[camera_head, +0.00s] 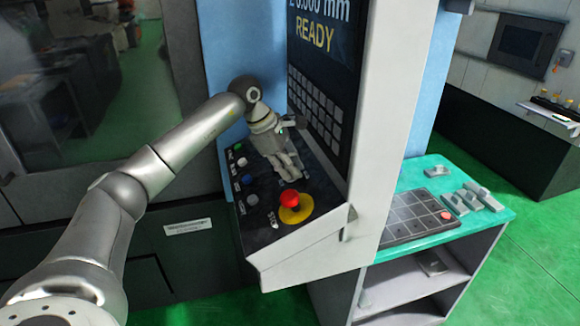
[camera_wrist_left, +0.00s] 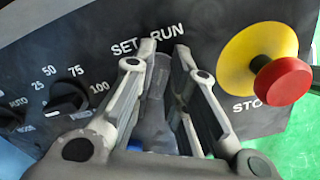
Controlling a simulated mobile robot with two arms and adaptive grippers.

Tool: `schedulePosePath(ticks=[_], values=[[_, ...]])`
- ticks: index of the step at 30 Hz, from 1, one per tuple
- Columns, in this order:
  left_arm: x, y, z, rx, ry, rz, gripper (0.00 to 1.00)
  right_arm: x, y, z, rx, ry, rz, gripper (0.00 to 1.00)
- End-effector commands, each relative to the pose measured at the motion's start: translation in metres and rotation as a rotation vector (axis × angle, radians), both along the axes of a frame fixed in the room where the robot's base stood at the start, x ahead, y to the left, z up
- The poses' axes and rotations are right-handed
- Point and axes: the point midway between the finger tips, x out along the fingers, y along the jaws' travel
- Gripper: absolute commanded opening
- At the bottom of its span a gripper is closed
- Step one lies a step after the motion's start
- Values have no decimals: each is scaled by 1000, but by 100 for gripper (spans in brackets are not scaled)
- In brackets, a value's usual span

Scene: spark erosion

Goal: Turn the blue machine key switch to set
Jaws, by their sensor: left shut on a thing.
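The key switch (camera_wrist_left: 156,100) shows in the left wrist view as a dark grey piece below the white SET and RUN labels (camera_wrist_left: 147,42). My left gripper (camera_wrist_left: 166,52) has one finger on each side of it and is shut on it. The fingers hide much of the switch, and I cannot tell which label it points to. In the head view, my left gripper (camera_head: 288,168) reaches down onto the blue machine's sloping black control panel (camera_head: 262,215), and the switch is hidden behind the fingers. My right gripper is in neither view.
A red stop button (camera_head: 290,198) on a yellow base stands close to my left gripper; it also shows in the left wrist view (camera_wrist_left: 283,80). A dial (camera_wrist_left: 68,98) is on the other side. The READY screen (camera_head: 318,35) rises behind.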

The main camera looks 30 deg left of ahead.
Motion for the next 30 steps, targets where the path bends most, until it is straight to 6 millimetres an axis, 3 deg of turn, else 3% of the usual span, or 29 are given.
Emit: schedulePosePath(ticks=[11,30], values=[[1,0,2,-35,26,96,0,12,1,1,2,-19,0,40],[6,4,3,-219,181,612,0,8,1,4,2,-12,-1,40]])
